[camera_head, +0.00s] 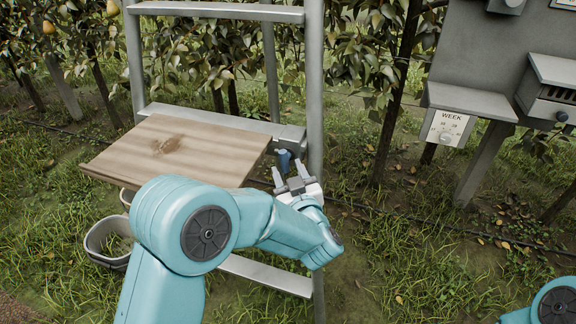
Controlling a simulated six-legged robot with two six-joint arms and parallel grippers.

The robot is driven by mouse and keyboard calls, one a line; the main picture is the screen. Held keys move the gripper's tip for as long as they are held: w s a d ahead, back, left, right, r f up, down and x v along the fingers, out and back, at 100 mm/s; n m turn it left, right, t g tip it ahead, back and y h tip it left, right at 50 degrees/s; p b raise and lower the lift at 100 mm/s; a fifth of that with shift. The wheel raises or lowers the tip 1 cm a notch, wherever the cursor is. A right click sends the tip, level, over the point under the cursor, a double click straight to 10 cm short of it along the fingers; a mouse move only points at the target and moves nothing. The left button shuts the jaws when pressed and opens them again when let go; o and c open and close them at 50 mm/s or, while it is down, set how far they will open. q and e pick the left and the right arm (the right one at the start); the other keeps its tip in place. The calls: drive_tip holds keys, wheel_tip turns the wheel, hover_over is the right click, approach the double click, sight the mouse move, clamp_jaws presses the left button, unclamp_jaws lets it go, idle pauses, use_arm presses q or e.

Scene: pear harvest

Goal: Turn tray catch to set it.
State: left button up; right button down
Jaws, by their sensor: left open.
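The wooden tray (200,150) is a flat board on the grey ladder-like stand, left of centre. A small dark blue catch (283,160) sits by the tray's right edge, near the stand's right upright. My left gripper (290,172) is at the catch, its two grey fingers apart and pointing up toward it. The catch shows just beyond and between the fingertips; I cannot tell whether they touch it. My right gripper is out of view; only a bit of my right arm shows at the lower right corner.
The grey stand (315,90) has uprights and rungs around the tray. Pale buckets (108,240) stand on the grass below the tray. At right, a grey post with a panel (500,50) carries a "WEEK" dial (446,128) and a small drawer-like box (550,95). Pear trees line the back.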

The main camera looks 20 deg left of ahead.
sight(287, 157)
use_arm(q)
drive_tip(key=shift+x, duration=1.35)
drive_tip(key=shift+d, duration=0.1)
clamp_jaws()
